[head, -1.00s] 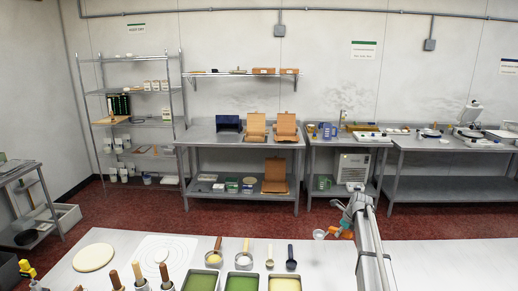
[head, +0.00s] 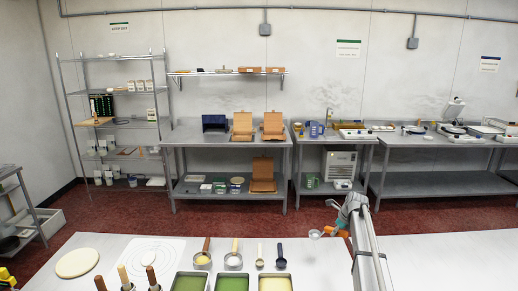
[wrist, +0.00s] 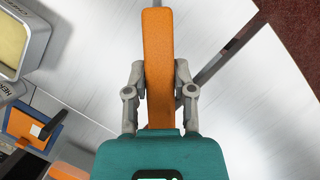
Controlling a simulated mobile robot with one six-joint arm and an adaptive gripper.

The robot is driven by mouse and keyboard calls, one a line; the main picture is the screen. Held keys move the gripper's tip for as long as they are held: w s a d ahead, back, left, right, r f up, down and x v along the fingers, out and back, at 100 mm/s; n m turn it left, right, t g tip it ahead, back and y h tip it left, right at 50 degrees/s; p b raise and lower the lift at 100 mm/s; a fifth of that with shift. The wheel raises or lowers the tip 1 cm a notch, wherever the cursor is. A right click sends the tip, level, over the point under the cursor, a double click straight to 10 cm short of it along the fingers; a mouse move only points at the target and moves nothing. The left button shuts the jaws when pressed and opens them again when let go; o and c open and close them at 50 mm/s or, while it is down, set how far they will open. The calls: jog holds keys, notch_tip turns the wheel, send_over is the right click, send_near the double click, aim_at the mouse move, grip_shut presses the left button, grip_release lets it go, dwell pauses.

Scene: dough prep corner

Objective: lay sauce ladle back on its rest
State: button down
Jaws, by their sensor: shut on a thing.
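The sauce ladle has an orange handle (wrist: 158,70) and a small round bowl (head: 315,234). My gripper (wrist: 158,92) is shut on the orange handle, with one grey finger on each side in the wrist view. In the head view my gripper (head: 345,229) holds the ladle toward the far edge of the pale worktop, with the bowl out to the left. Whether the ladle touches anything below is unclear. In the wrist view the bowl is hidden beyond the top edge. I cannot make out the ladle's rest in either view.
The worktop (head: 430,262) is bare to the right of my arm. At its front left are green pans (head: 232,284), a yellow-filled pan (head: 275,284), several scoops and spoons, a dough disc (head: 77,262) and a marked mat (head: 152,250). A blue and orange object (wrist: 38,125) shows at lower left.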

notch_tip(320, 180, down, 6)
jog(key=b, duration=0.5)
jog(key=shift+r, duration=0.1)
dwell(0.4)
